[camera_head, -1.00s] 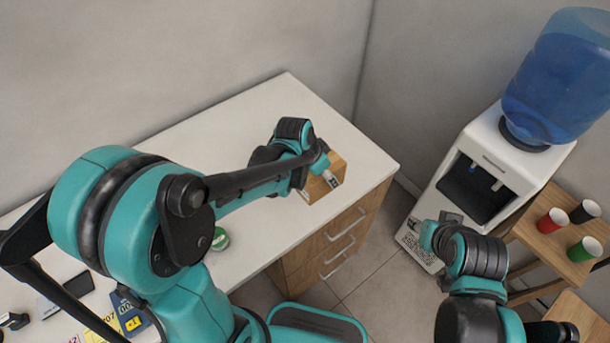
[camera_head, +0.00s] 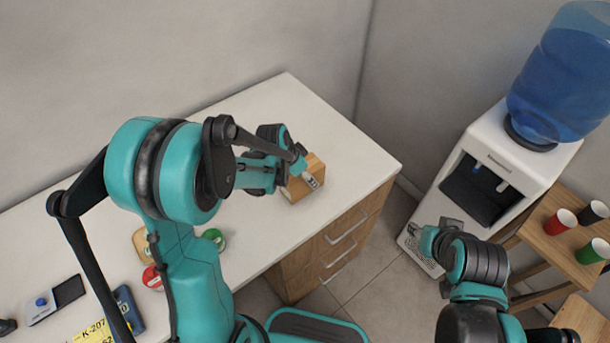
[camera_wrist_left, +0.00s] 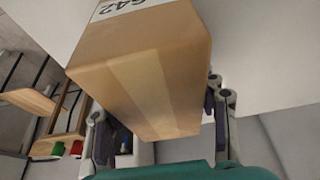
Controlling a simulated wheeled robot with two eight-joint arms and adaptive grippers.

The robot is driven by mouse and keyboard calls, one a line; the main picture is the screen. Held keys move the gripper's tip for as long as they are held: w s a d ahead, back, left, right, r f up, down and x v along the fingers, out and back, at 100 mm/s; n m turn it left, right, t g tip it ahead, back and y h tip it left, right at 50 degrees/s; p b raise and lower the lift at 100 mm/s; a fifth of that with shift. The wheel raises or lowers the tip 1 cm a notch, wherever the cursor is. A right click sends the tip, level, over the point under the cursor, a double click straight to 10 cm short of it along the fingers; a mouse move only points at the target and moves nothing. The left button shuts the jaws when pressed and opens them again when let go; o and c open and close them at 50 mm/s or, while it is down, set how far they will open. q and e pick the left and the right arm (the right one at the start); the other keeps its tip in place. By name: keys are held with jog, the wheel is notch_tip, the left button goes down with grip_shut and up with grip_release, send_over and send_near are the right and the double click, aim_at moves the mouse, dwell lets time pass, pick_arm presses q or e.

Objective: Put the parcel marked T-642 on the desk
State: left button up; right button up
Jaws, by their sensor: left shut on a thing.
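The brown cardboard parcel (camera_head: 305,186) is at the right part of the white desk (camera_head: 330,130) in the head view, near its front edge. A white label sits on it. In the left wrist view the parcel (camera_wrist_left: 150,75) fills the middle, and its label reads "642" at the top; the rest of the label is cut off. My left gripper (camera_head: 288,172) is shut on the parcel, with one finger at each side in the wrist view (camera_wrist_left: 163,130). Whether the parcel touches the desk is unclear. My right gripper (camera_head: 432,238) hangs before the water dispenser; its fingers are unclear.
The water dispenser (camera_head: 470,150) stands right of the desk. A wooden stand (camera_head: 545,225) holds red, black and green cups. At the desk's left are a green-lidded jar (camera_head: 214,238), a red-lidded item (camera_head: 152,277) and a yellow K-207 label (camera_head: 92,333). The desk's back right is clear.

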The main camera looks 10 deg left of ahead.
pick_arm(q)
jog(key=shift+f, duration=0.1)
jog(key=o, duration=1)
jog(key=shift+f, duration=0.15)
jog(key=o, duration=0.4)
jog(key=shift+r, duration=0.2)
